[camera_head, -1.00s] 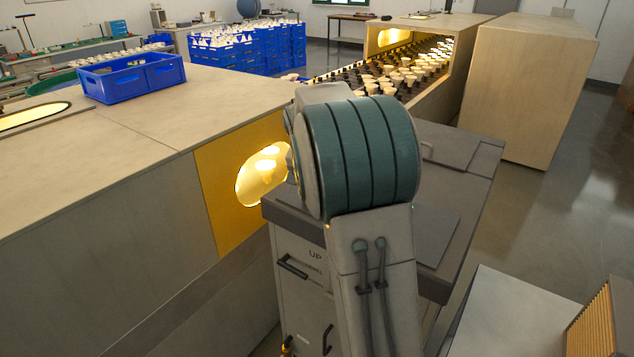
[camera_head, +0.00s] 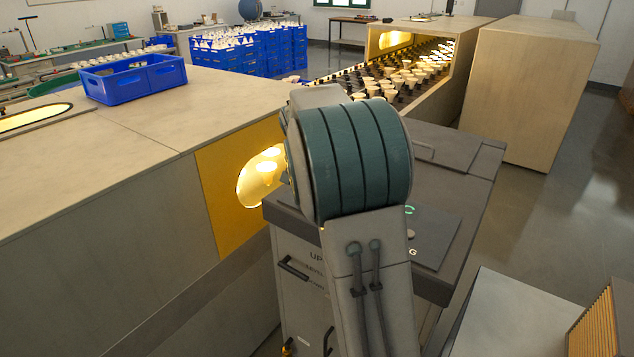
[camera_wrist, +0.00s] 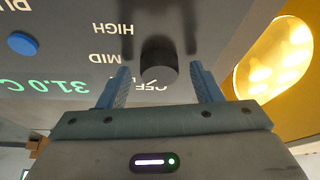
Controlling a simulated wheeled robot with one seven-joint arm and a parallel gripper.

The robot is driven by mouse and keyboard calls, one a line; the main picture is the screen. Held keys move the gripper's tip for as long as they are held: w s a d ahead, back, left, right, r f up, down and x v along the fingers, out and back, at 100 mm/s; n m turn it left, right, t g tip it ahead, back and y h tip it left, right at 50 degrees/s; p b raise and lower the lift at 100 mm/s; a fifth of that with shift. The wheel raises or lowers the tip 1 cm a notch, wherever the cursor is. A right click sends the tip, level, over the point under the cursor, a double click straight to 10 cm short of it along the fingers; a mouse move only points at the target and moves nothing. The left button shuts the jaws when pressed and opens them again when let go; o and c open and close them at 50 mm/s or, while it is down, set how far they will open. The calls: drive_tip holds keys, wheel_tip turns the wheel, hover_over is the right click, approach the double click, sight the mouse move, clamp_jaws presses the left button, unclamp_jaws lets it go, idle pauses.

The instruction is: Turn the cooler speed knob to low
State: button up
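The cooler speed knob (camera_wrist: 158,60) is a dark round cylinder on the grey panel (camera_wrist: 75,20) in the wrist view. The words HIGH and MID and a partly covered label, seemingly OFF, stand around it, upside down. My gripper (camera_wrist: 160,80) is open, with one blue-grey finger on each side of the knob and a visible gap at each side. Its fingertips reach about the knob's near end. I cannot make out which label the knob points to, and no LOW label shows clearly. In the head view my arm hides the knob and gripper above the grey cabinet (camera_head: 455,150).
A yellow plate (camera_head: 222,190) with a lit opening (camera_head: 262,175) stands close left of my arm. A blue crate (camera_head: 130,80) sits on the wooden housing; open floor lies at right.

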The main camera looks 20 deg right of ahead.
drive_tip(key=b+v, duration=0.1)
drive_tip(key=v, duration=1.2)
drive_tip(key=shift+r, duration=0.4)
drive_tip(key=shift+s+a, duration=0.1)
drive_tip(key=s+a+f+n+y, duration=0.1)
drive_tip(key=s+a+f+n, duration=0.1)
drive_tip(key=s+f, duration=0.3)
drive_tip(key=s+a+f+n+y, duration=0.1)
drive_tip(key=s+a+f+n, duration=0.2)
drive_tip(key=s, duration=1)
drive_tip(key=s+a+f+n+y, duration=0.1)
drive_tip(key=s+a+f+n, duration=0.2)
drive_tip(key=s+f, duration=0.4)
drive_tip(key=s+n, duration=0.1)
drive_tip(key=s, duration=0.1)
drive_tip(key=shift+s+f, duration=0.35)
drive_tip(key=shift+s, duration=0.05)
